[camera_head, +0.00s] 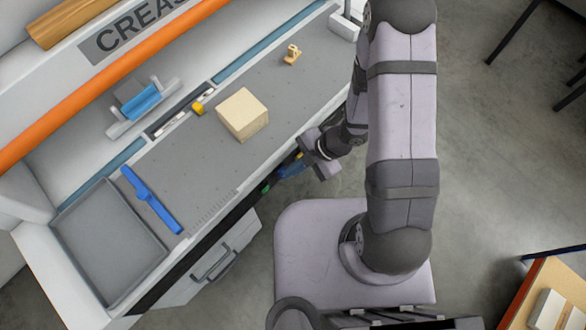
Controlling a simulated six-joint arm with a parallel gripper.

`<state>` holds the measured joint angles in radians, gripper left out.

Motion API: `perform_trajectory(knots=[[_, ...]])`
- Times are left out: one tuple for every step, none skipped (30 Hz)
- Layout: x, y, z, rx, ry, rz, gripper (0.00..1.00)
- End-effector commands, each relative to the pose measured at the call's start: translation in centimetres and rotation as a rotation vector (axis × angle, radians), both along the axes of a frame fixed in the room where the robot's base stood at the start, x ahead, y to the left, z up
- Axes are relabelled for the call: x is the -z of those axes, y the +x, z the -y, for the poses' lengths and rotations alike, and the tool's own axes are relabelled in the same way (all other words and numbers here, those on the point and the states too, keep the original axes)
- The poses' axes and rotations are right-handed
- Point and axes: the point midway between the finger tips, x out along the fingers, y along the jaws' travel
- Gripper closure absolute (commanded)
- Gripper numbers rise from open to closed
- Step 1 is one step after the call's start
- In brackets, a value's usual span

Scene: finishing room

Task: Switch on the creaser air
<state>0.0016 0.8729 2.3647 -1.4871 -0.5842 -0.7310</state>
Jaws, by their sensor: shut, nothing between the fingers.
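The creaser is the long machine with a grey bed (200,165) and a dark "CREAS..." label (125,30), partly cut off. Along its dark front edge sit a small green part (266,188) and a blue part (290,170) with a bit of yellow beside it. I cannot tell which of these is the air switch or how it is set. My gripper (310,162) is shut and empty at this front edge, close to the right of the blue part. Whether they touch is unclear, as the gripper and arm hide part of that area.
On the bed are a cream block (242,114), a small wooden piece (291,54), a blue bar (151,200) and a grey tray (108,243). A drawer handle (214,266) sticks out below the front edge. A table corner (548,296) is at lower right. Open floor lies to the right.

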Motion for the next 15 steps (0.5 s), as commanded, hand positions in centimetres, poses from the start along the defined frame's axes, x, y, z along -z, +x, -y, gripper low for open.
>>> perform_trajectory(knots=[[-0.46,-0.01,0.00,0.000,0.000,0.000,1.00],[-0.57,-0.01,0.00,0.000,0.000,0.000,1.00],[-0.73,-0.01,0.00,0.000,0.000,0.000,1.00],[-0.83,-0.02,0.00,0.000,0.000,0.000,1.00],[-0.91,-0.01,0.00,0.000,0.000,0.000,1.00],[-0.99,-0.01,0.00,0.000,0.000,0.000,1.00],[-1.04,-0.01,0.00,0.000,0.000,0.000,1.00],[-1.06,-0.01,0.00,0.000,0.000,0.000,1.00],[-1.07,-0.01,-0.01,0.000,0.000,0.000,1.00],[-1.07,-0.01,0.00,0.000,0.000,0.000,1.00],[-1.06,-0.01,0.00,0.000,0.000,0.000,1.00],[-1.03,-0.01,0.00,0.000,0.000,0.000,1.00],[-1.02,-0.01,0.00,0.000,0.000,0.000,1.00],[-1.01,-0.01,-0.01,0.000,0.000,0.000,1.00],[-1.01,-0.01,-0.01,0.000,0.000,0.000,1.00]])
